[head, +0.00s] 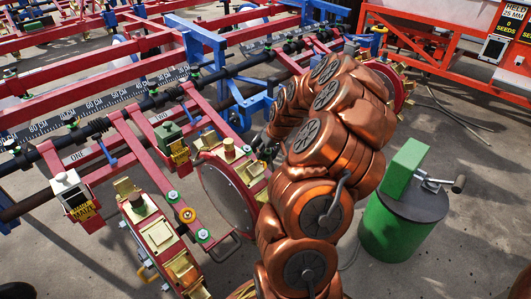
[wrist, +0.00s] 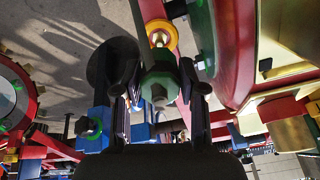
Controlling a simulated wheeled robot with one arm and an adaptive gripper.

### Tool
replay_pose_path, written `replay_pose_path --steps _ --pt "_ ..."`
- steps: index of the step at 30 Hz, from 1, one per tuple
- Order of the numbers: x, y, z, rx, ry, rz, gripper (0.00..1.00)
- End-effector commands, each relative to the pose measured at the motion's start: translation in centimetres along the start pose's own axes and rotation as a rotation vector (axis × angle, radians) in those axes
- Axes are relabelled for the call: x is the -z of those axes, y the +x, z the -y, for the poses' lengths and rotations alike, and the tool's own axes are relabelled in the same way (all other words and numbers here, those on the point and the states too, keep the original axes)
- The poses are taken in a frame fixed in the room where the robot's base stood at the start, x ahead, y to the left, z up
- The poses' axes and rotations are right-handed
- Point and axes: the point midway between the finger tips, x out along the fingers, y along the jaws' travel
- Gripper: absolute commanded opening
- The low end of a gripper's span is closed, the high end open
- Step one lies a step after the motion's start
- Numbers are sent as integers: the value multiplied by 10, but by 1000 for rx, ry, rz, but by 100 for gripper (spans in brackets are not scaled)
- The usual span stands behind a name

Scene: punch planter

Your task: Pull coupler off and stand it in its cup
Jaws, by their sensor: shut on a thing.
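My gripper (wrist: 160,95) is shut on a green hexagonal piece with a metal bolt-like centre, which I take to be the coupler (wrist: 158,80). The piece sits between the two dark fingers. An orange ring with a brass centre (wrist: 162,38) is just beyond it. Whether the coupler is still seated on a part behind it, I cannot tell. In the head view my copper-coloured arm hides most of the gripper and the held piece. No cup can be identified with certainty.
Red frame bars with brass blocks (head: 160,237) and a round red-rimmed disc (head: 228,195) crowd the middle. A long ruler-marked bar (head: 110,92) runs behind. A green drum (head: 400,225) with a crank stands at the right, with open floor around it.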

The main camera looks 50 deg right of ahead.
Motion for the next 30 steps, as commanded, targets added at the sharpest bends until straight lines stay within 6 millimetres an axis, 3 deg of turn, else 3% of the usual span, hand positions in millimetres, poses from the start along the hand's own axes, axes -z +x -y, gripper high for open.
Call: replay_pose_path --steps 17,30 --pt "0 -2 0 0 0 -1 0" --pt "2 -29 0 -1 0 -2 0"
